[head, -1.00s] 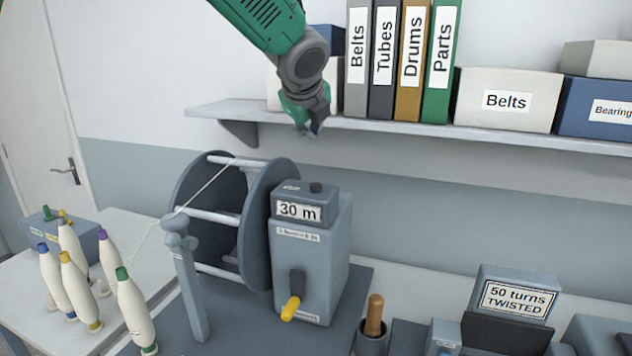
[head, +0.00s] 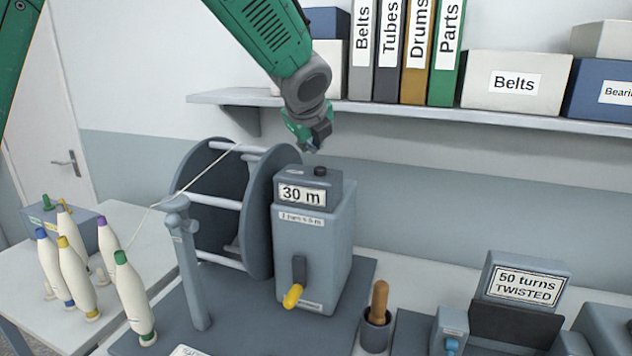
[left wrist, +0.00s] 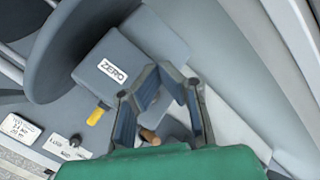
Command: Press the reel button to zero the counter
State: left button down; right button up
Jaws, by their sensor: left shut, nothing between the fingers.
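The grey reel counter (head: 313,230) stands beside the big reel and its display reads "30 m". A small dark round button (head: 320,171) sits on its top. My left gripper (head: 314,148) is shut and empty, just above the button, with a small gap showing in the head view. In the left wrist view the counter's top with a "ZERO" label (left wrist: 113,70) lies left of my left gripper (left wrist: 166,70). The button cannot be made out there; the fingers may hide it. My right gripper is not in view.
The reel (head: 262,215) stands left of the counter, with a yellow-handled crank (head: 293,295) on the counter's front. A shelf (head: 400,113) with binders and boxes runs behind the gripper. Several bobbins (head: 135,300) stand at left. A wooden-handled tool (head: 379,300) stands in a cup at right.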

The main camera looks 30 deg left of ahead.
aim_at(320, 170)
pick_arm(q)
jog(key=shift+f, duration=0.55)
jog(key=shift+d+f, duration=0.15)
jog(key=shift+d, duration=0.15)
jog(key=shift+d+b, duration=0.3)
jog(key=shift+d, duration=0.75)
jog(key=shift+a+f, duration=0.1)
jog(key=shift+a, duration=0.6)
jog(key=shift+a+f, duration=0.1)
jog(key=shift+a, duration=0.4)
jog(key=shift+d, duration=0.5)
jog(key=shift+d+r, duration=0.25)
jog(key=shift+d, duration=0.35)
jog(key=shift+a+f, duration=0.25)
jog(key=shift+a, duration=0.55)
jog(key=shift+a+f, duration=0.3)
jog(key=shift+d, duration=0.7)
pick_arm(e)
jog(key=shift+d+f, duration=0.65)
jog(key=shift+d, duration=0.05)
